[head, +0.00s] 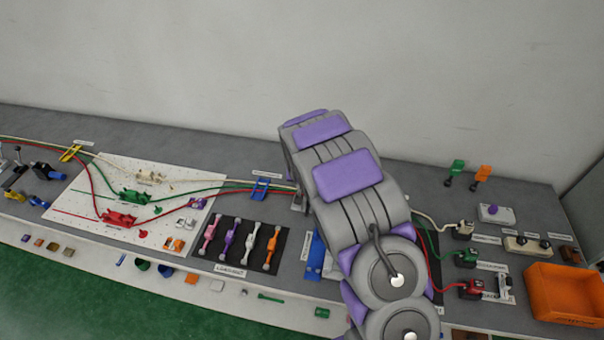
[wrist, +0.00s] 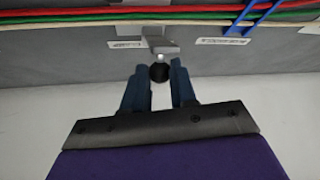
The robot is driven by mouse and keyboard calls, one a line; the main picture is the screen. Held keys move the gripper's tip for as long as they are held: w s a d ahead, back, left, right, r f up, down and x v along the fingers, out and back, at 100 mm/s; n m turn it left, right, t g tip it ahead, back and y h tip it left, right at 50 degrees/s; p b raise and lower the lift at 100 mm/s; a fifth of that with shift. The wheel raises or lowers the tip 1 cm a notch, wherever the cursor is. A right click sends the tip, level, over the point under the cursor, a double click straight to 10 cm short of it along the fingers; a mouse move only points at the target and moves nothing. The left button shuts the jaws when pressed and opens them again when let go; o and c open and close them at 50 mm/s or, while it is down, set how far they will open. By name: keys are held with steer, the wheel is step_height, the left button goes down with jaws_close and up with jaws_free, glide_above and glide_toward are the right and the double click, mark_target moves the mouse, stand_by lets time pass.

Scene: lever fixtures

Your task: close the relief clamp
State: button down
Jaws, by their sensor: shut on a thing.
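In the wrist view, my gripper (wrist: 158,85) has its two dark blue fingers on either side of a black ball knob (wrist: 159,72) and is shut on it. The knob sits at the end of a short grey metal lever clamp (wrist: 160,46), beside the green, red and cream cables. I take this to be the relief clamp, but its label is unreadable. In the head view, a small grey part of the clamp (head: 298,201) shows at the left edge of my arm. My gripper and the knob are hidden behind the arm there.
A blue cable clip (head: 261,188) stands just left of the clamp; it also shows in the wrist view (wrist: 250,18). A white pegboard (head: 90,190) and a dark mat (head: 232,262) with several coloured handles lie further left. An orange bin (head: 567,292) stands at the right.

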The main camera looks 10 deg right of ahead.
steer(key=shift+s+a+f+t+h+b, duration=0.2)
steer(key=shift+s+f+t+b, duration=0.1)
steer(key=shift+s+t+b, duration=0.15)
steer(key=shift+s+a+f+t+h+b, duration=0.2)
steer(key=shift+s+f+t+b, duration=0.1)
steer(key=shift+t+b, duration=0.15)
steer(key=shift+s+a+f+b, duration=0.15)
steer(key=shift+s+f+b, duration=0.3)
steer(key=shift+s+f, duration=0.25)
steer(key=shift+s+a+f, duration=0.2)
steer(key=shift+s+f, duration=0.25)
steer(key=shift+f, duration=0.15)
steer(key=shift+s+f, duration=0.1)
steer(key=c, duration=1.3)
jaws_free()
steer(key=o, duration=0.4)
steer(key=shift+a, duration=0.2)
